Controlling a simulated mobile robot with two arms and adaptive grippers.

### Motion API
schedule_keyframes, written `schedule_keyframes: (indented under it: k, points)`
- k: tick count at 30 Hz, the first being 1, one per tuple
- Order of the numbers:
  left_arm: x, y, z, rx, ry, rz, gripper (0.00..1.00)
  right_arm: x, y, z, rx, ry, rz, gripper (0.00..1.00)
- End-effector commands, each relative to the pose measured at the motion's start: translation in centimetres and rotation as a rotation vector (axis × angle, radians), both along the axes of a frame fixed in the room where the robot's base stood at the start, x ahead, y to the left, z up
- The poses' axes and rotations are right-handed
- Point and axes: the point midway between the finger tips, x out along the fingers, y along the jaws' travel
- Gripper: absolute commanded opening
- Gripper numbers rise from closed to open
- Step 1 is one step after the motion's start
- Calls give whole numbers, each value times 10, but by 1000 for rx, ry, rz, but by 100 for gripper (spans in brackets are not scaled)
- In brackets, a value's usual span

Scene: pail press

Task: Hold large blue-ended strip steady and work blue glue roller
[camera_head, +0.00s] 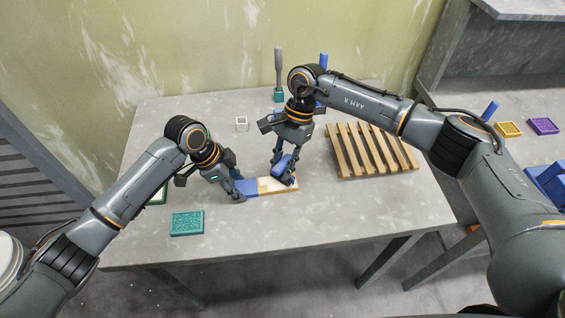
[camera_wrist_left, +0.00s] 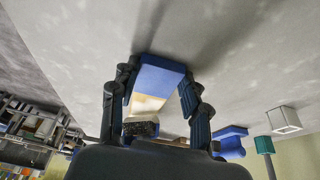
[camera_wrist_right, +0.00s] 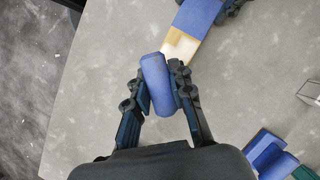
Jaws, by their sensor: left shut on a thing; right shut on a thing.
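The large strip (camera_head: 279,185) lies on the grey table, with a pale wooden middle and a blue end (camera_head: 252,187) at its left. My left gripper (camera_head: 236,190) is shut on that blue end. In the left wrist view, its fingers flank the blue end (camera_wrist_left: 160,78). My right gripper (camera_head: 284,170) is shut on the blue glue roller (camera_head: 285,162), over the strip's right part. In the right wrist view, the blue roller (camera_wrist_right: 158,84) sits between the fingers, beside the pale strip (camera_wrist_right: 181,46). Whether the roller touches the strip is unclear.
A slatted wooden rack (camera_head: 372,150) lies to the right. A teal tile (camera_head: 187,223) is at the front left. A small white frame (camera_head: 241,124) and a grey-handled tool in a teal holder (camera_head: 279,95) are behind. The table's front right is clear.

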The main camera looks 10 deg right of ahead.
Motion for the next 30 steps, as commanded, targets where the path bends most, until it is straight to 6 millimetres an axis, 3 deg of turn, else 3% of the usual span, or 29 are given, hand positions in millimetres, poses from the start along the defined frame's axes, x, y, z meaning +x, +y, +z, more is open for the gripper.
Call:
schedule_keyframes:
  k: [20,30]
  points:
    - [0,0,0,0,0,0,0,-1,0,-5,0,0,0,0]
    - [0,0,0,0,0,0,0,-1,21,-6,1,-1,2,0]
